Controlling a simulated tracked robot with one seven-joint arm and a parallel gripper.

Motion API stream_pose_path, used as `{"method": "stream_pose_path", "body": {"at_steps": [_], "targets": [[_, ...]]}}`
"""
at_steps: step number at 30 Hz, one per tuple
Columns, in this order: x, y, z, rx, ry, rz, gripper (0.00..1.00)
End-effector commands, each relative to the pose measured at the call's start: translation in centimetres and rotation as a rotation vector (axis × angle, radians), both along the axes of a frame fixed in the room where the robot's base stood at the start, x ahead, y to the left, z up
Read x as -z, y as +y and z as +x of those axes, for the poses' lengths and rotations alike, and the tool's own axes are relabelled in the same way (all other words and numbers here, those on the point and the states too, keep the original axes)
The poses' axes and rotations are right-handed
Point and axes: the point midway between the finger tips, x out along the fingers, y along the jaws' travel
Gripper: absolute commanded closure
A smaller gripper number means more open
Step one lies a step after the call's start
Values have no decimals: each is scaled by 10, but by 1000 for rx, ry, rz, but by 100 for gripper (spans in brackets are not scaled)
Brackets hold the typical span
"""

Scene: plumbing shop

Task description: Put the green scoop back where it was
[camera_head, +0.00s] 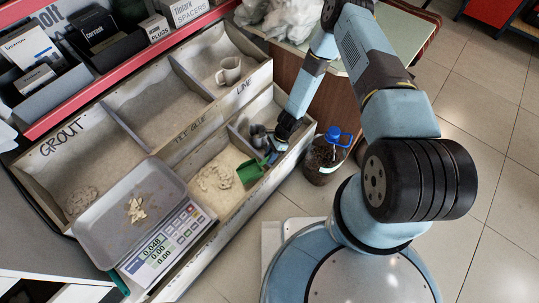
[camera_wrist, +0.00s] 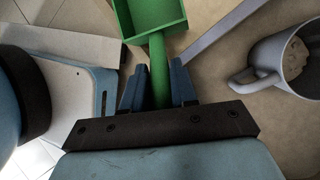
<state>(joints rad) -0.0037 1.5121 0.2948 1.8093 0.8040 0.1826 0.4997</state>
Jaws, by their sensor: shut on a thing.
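The green scoop (camera_head: 251,172) is over the front-row bin that holds pale powder (camera_head: 214,179), near that bin's right front corner. My gripper (camera_head: 271,154) is shut on its handle. In the wrist view the green handle (camera_wrist: 158,72) runs between the two fingers of my gripper (camera_wrist: 158,88), and the scoop's pan (camera_wrist: 150,15) points away from me, with no visible load in it. I cannot tell whether the scoop touches the bin or its powder.
A mug (camera_head: 228,71) stands in the back bin marked LIME. A grey cup (camera_wrist: 270,62) is right of the scoop in the wrist view. A scale (camera_head: 166,240) with a tray stands front left. A blue-capped container (camera_head: 327,158) stands on the floor right of the bins.

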Motion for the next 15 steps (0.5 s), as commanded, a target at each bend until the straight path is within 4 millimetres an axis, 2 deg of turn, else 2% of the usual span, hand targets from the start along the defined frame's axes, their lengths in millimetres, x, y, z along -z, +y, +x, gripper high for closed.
{"method": "stream_pose_path", "body": {"at_steps": [4, 5, 12, 15], "targets": [[4, 0, 0, 0, 0, 0, 100], [4, 0, 0, 0, -1, 1, 71], [3, 0, 0, -1, 0, 0, 48], [3, 1, 0, -1, 0, 0, 47]]}}
